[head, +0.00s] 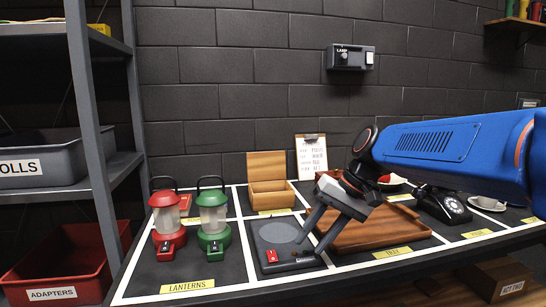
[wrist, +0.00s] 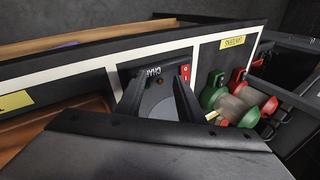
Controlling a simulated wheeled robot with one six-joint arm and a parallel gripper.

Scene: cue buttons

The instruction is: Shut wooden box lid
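The wooden box (head: 272,199) stands near the back of the table in the head view, left of my gripper. Its lid (head: 266,165) is open, standing upright at the back. My gripper (head: 310,244) hangs over the dark device with a grey disc (head: 281,232), in front and to the right of the box. Its two fingers are apart with nothing between them. The gripper also shows in the wrist view (wrist: 160,88), above the same device. I cannot make out the wooden box in the wrist view.
A red lantern (head: 166,222) and a green lantern (head: 213,220) stand front left. A brown tray (head: 375,232) lies under my arm. A clipboard (head: 311,156) stands behind, right of the box. A black telephone (head: 444,205) is at the right. A grey shelf (head: 92,90) borders the left.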

